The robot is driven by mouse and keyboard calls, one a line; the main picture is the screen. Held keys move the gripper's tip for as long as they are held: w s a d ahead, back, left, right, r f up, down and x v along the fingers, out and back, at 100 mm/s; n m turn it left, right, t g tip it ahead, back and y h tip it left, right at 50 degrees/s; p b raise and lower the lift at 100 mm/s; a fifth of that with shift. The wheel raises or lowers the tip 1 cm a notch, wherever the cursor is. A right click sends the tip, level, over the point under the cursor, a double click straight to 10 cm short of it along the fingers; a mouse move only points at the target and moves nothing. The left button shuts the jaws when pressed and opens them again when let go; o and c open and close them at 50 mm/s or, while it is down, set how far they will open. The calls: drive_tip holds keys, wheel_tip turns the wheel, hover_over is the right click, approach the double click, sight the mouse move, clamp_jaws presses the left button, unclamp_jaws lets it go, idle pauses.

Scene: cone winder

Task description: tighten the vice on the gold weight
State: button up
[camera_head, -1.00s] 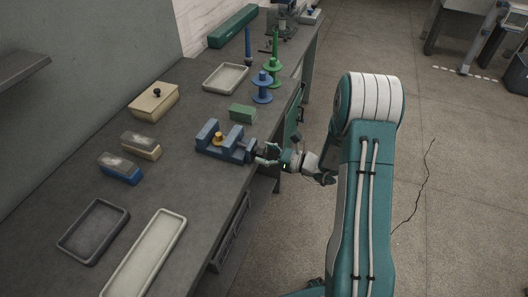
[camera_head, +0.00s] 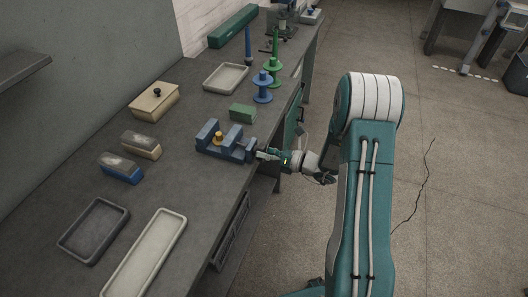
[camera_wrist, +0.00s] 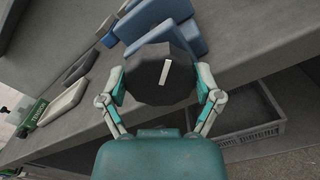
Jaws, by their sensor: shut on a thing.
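The blue vice (camera_head: 237,149) stands near the bench's right edge. The gold weight (camera_head: 218,138) sits upright between its jaws; I cannot tell whether both jaws touch it. In the wrist view the vice's blue body (camera_wrist: 165,22) shows at the top, and its dark many-sided knob (camera_wrist: 160,75) with a white mark faces me. My gripper (camera_wrist: 160,92) is shut on the knob, one finger on each side. In the head view my gripper (camera_head: 262,155) meets the vice's right end and hides the knob. The gold weight is out of the wrist view.
A green block (camera_head: 242,112) lies just behind the vice. Blue (camera_head: 262,88) and green (camera_head: 273,72) spindles and a pale tray (camera_head: 226,78) stand farther back. Two brushes and two trays lie to the left and front. A grey crate (camera_wrist: 250,125) sits below the bench.

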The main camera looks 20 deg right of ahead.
drive_tip(key=m, duration=0.4)
drive_tip(key=shift+w+d+m, duration=0.15)
drive_tip(key=shift+m, duration=0.15)
drive_tip(key=m, duration=0.4)
drive_tip(key=shift+f+m, duration=0.1)
drive_tip(key=shift+m, duration=0.2)
drive_tip(key=m, duration=0.4)
drive_tip(key=shift+f+m, duration=0.15)
drive_tip(key=shift+m, duration=0.15)
drive_tip(key=shift+f+m, duration=0.1)
drive_tip(key=shift+m, duration=1.8)
drive_tip(key=o, duration=0.9)
drive_tip(key=shift+f, duration=0.1)
